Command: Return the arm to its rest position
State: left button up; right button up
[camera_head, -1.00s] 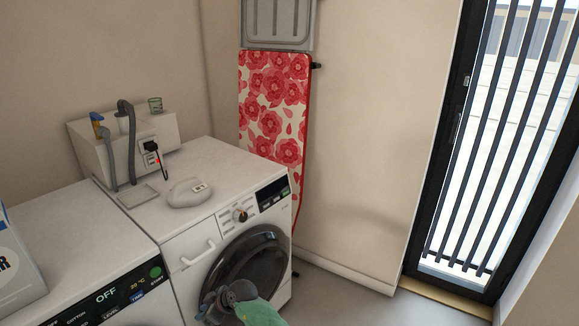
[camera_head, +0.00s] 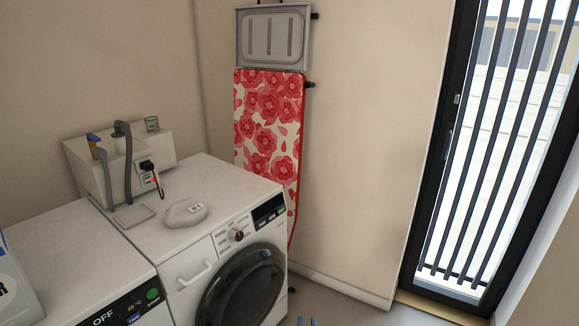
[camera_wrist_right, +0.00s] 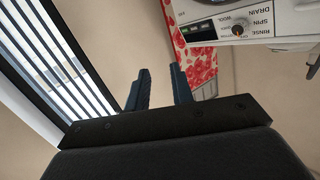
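The fingers touch nothing that I can see. The white washing machine (camera_head: 190,262) with a dark round door stands to the left of the gripper in the head view. Its control panel (camera_wrist_right: 250,24) shows upside down at the top right of the wrist view. My left gripper is not in view.
A floral ironing board (camera_head: 268,125) hangs on the wall behind the washer. A barred glass door (camera_head: 490,150) is at right. Some floor in front is clear.

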jog(key=s+d+f+g+h+p, duration=0.1)
jog(key=s+d+f+g, duration=0.25)
jog(key=s, duration=0.45)
jog(key=s+d+f+g, duration=0.3)
jog(key=s+d+g, duration=0.15)
jog(key=s, duration=0.25)
pick_arm(q)
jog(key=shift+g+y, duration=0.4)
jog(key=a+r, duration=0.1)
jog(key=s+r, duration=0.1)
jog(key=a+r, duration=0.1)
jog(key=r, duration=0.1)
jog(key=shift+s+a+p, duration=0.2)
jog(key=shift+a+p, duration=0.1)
jog(key=shift+p, duration=0.1)
pick_arm(e)
jog(key=s+d+n+g+y, duration=0.1)
jog(key=s+n+g+y, duration=0.2)
jog(key=s, duration=1.3)
jog(key=n+g, duration=0.1)
jog(key=g, duration=0.2)
jog(key=shift+s, duration=0.3)
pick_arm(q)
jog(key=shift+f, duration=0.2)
pick_arm(e)
jog(key=shift+d+r, duration=0.1)
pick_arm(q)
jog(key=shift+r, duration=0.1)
pick_arm(e)
jog(key=shift+w, duration=0.1)
